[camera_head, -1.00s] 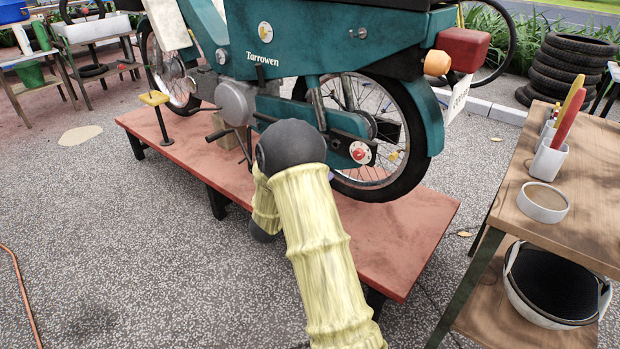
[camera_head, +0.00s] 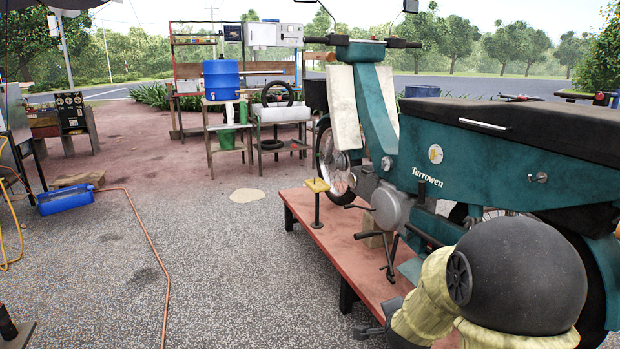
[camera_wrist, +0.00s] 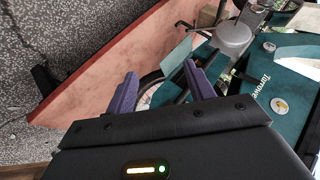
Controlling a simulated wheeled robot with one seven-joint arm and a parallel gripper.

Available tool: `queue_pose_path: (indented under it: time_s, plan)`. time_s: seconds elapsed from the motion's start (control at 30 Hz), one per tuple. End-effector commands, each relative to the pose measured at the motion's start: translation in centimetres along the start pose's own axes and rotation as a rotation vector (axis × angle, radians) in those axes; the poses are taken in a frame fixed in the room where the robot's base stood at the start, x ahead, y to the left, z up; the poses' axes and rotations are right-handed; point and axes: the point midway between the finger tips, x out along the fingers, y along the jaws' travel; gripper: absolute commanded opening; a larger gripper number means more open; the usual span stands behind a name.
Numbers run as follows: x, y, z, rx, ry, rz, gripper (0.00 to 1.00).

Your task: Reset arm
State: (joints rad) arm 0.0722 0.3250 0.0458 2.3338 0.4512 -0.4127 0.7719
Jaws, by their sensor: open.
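My gripper (camera_wrist: 160,70) shows in the wrist view with its two purple fingers apart and nothing between them. It points toward the red platform and the underside of the teal motorbike. In the head view my arm, with a yellow sleeve and a large dark joint, is bent at the lower right in front of the bike. My gripper's fingers cannot be made out there.
The teal motorbike (camera_head: 465,165) stands on a low red platform (camera_head: 330,240) at the right. A blue drum (camera_head: 221,80) stands on a bench behind. A blue container (camera_head: 65,199) and an orange hose (camera_head: 150,245) lie at left. The grey ground between is open.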

Motion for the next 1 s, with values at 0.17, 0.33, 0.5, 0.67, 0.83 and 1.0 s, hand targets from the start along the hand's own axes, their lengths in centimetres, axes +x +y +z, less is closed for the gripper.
queue_pose_path:
  time_s: [0.17, 0.33, 0.5, 0.67, 0.83, 1.0]
  plan:
    - [-6.5, 2.3, 3.4, -0.468, -0.242, 0.097, 0.53]
    - [-11.6, 5.7, 5.1, -0.841, -0.434, 0.160, 0.53]
    - [-16.1, 8.9, 5.5, -1.132, -0.595, 0.205, 0.53]
    - [-18.9, 8.8, 4.8, -1.242, -0.659, 0.221, 0.53]
    - [-20.8, 6.8, 3.6, -1.238, -0.657, 0.221, 0.53]
    - [-23.2, 4.3, 2.2, -1.235, -0.656, 0.221, 0.53]
